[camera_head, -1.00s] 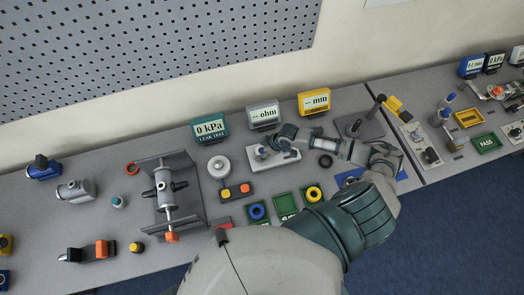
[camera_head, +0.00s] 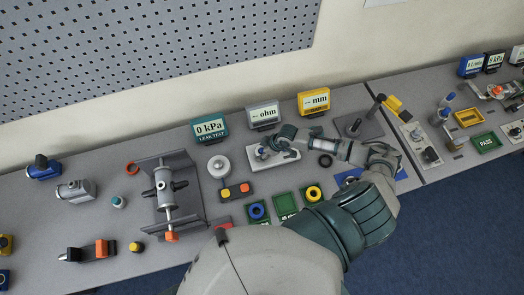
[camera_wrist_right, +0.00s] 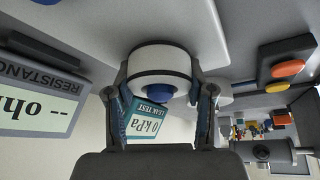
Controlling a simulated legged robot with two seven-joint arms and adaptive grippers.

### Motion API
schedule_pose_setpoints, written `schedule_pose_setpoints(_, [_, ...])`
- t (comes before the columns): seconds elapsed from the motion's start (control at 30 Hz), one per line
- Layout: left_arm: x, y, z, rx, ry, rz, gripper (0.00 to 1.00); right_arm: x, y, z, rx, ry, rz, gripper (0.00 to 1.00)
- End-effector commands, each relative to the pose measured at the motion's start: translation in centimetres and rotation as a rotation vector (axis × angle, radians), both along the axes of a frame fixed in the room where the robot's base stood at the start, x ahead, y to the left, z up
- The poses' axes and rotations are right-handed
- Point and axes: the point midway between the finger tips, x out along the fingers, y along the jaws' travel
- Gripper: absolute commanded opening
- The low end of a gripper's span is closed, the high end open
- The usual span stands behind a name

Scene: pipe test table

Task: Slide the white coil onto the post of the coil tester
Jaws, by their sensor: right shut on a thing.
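My right gripper (camera_head: 266,148) is over the pale base (camera_head: 291,155) of the coil tester, in front of the grey ohm display. In the right wrist view my right gripper (camera_wrist_right: 161,103) is shut on the white coil (camera_wrist_right: 160,56), which has a dark band around its side. A blue rounded piece (camera_wrist_right: 160,94) shows at the middle of the coil's near face. I cannot tell if it is the tip of the tester's post. The post below is hidden by the coil and gripper. My left gripper is not in view.
The ohm display (camera_head: 264,115) stands behind the tester, between the teal kPa display (camera_head: 209,128) and the yellow mm display (camera_head: 314,102). A white round device (camera_head: 219,167) stands close on the left. Green trays with a blue ring (camera_head: 257,211) and a yellow ring (camera_head: 313,194) lie in front.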

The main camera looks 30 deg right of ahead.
Motion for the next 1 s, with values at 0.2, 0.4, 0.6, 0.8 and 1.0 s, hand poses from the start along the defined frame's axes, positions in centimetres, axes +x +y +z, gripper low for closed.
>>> schedule_pose_setpoints(0.2, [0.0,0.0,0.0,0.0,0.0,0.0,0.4,-0.2,0.1,-0.2,0.0,0.005,0.002,0.0])
schedule_pose_setpoints(0.4, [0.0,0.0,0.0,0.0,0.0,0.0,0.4,-0.2,0.1,-0.5,0.0,0.007,0.001,0.61])
schedule_pose_setpoints(0.6, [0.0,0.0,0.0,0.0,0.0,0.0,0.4,-0.2,0.1,-0.4,0.0,0.006,0.001,0.83])
schedule_pose_setpoints(0.8, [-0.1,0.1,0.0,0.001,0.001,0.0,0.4,-0.2,0.0,-0.3,0.0,0.004,0.001,0.83])
schedule_pose_setpoints(1.0, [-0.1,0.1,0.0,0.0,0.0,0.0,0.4,-0.9,-0.9,1.8,-0.002,0.002,0.001,0.83])
